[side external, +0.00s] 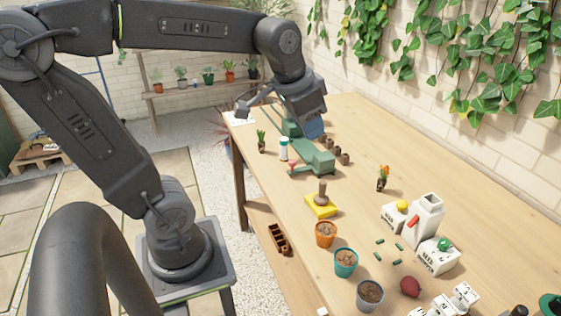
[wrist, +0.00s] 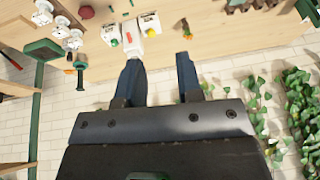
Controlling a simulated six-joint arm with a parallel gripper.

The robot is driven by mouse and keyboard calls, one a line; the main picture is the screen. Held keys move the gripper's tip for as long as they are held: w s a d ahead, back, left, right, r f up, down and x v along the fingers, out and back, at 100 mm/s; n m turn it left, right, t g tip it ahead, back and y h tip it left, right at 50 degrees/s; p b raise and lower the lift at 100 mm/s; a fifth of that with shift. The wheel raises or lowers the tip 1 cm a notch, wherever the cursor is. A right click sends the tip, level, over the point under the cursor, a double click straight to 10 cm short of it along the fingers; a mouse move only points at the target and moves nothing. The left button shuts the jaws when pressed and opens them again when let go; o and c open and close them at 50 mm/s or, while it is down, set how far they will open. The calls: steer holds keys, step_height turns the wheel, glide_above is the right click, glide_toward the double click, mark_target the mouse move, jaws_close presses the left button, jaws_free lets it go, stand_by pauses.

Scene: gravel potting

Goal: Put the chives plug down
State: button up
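A small plug with upright green leaves, which looks like the chives plug (side external: 261,142), stands upright on the table near its left edge in the side view. My gripper (side external: 312,131) is above the far part of the table, to the right of that plug and apart from it. In the wrist view my gripper (wrist: 157,60) has its two blue fingers spread apart with nothing between them. The green-leaved plug cannot be made out in the wrist view. A plug with an orange flower (side external: 383,178) stands farther right; it also shows in the wrist view (wrist: 186,29).
A green device (side external: 315,162) and several small brown pots (side external: 334,149) are close below my gripper. A yellow block with a stamp-like tool (side external: 321,205), an orange pot (side external: 326,235), a teal pot (side external: 346,263) and white seed boxes (side external: 437,257) stand nearer.

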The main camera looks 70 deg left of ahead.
steer(key=s+d+f+t+h, duration=0.1)
steer(key=s+d+f, duration=0.2)
steer(key=s+d, duration=0.2)
steer(key=s, duration=0.3)
steer(key=shift+d+f, duration=0.25)
steer(key=shift+d, duration=0.15)
